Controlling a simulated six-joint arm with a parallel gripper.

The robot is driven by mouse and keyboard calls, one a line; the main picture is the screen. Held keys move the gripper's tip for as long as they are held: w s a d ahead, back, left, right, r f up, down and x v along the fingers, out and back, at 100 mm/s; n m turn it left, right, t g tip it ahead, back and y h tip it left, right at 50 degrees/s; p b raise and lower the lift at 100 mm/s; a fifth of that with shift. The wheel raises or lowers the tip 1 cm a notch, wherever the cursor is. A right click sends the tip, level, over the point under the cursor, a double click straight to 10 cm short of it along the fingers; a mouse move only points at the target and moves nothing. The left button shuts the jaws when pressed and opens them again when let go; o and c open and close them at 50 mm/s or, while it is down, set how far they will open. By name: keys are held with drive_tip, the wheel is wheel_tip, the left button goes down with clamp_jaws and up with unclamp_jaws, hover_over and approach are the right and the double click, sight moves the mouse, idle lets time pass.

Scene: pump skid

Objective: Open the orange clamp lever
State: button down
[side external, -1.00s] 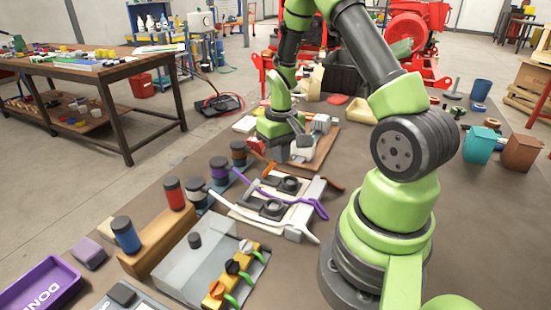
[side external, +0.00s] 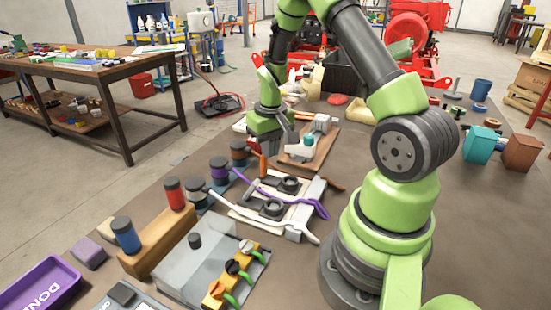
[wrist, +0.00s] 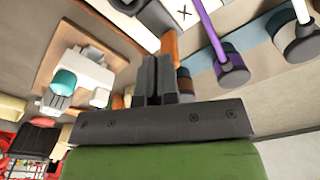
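The orange clamp lever (side external: 262,164) stands near upright in the side external view, just below and left of my gripper (side external: 268,148). In the wrist view the orange lever (wrist: 170,45) shows at the tips of the dark fingers of my gripper (wrist: 158,60). The fingers are close together with only a thin gap, and no lever shows between them. The lever appears against or just beyond the fingertips; contact is hard to tell. The lever's base is partly hidden.
A purple lever (side external: 290,202) and a white lever (side external: 270,224) lie across the fixture nearer the camera. A wooden board (side external: 318,152) with a teal-topped valve stands right of my gripper. Several dark-capped cylinders line the left side.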

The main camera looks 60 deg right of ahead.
drive_tip(key=shift+s+f+g, duration=0.2)
drive_tip(key=shift+f+g, duration=0.1)
drive_tip(key=shift+f, duration=0.95)
drive_tip(key=c, duration=1.8)
unclamp_jaws()
drive_tip(key=shift+c, duration=0.2)
drive_tip(key=shift+s+a+r, duration=0.1)
drive_tip(key=shift+s+r, duration=0.05)
drive_tip(key=shift+r, duration=1.4)
drive_tip(key=shift+s+r, duration=0.1)
drive_tip(key=shift+r, duration=1.4)
clamp_jaws()
drive_tip(key=s+a+r+t, duration=0.2)
drive_tip(key=a+r+t, duration=0.2)
drive_tip(key=a+r, duration=0.8)
drive_tip(key=s+a+r+n+t+y, duration=0.2)
drive_tip(key=s+a+r, duration=0.4)
drive_tip(key=s, duration=0.3)
drive_tip(key=shift+s+a+r+t, duration=0.3)
drive_tip(key=shift+a+r+t, duration=0.1)
drive_tip(key=shift+r+t, duration=0.15)
